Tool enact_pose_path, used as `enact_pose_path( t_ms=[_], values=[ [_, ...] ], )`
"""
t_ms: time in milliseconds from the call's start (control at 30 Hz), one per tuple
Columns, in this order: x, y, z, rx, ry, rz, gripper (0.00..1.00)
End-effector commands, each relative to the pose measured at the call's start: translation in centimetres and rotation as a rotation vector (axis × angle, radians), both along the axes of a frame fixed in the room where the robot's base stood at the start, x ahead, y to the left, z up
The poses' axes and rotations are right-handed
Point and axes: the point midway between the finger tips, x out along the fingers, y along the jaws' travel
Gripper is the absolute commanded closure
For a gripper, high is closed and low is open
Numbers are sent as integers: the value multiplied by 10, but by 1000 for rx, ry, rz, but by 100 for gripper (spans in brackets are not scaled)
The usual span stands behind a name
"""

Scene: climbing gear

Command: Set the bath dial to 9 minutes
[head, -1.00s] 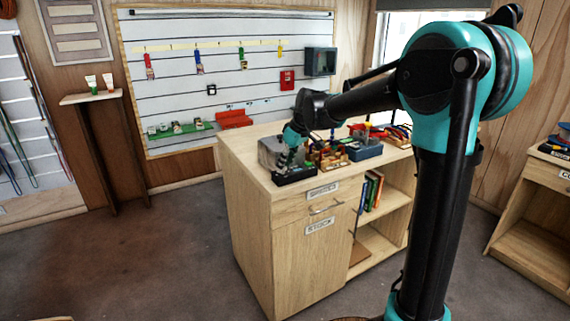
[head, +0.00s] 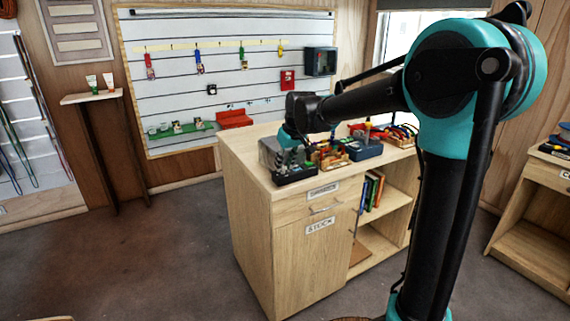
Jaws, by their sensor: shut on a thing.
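The bath is a grey box-like unit (head: 268,152) with a dark front part (head: 295,176), at the near left corner of the wooden cabinet's top. My gripper (head: 292,163) is down at the right front of this unit, with the wrist above it. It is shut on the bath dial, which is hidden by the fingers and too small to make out. The dial's pointer and minute marks cannot be read in the head view.
The wooden cabinet (head: 257,220) carries a wooden tray of small gear (head: 328,157) and a blue bin (head: 366,151) close to the right of my gripper. Open floor lies to the left.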

Motion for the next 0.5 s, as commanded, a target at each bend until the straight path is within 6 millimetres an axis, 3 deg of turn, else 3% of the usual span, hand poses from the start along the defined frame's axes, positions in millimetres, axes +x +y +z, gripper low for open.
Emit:
enact_pose_path(
  t_ms=[500],
  values=[
    [-1, 4, 0, 0, -1, -345, 100]
  ],
)
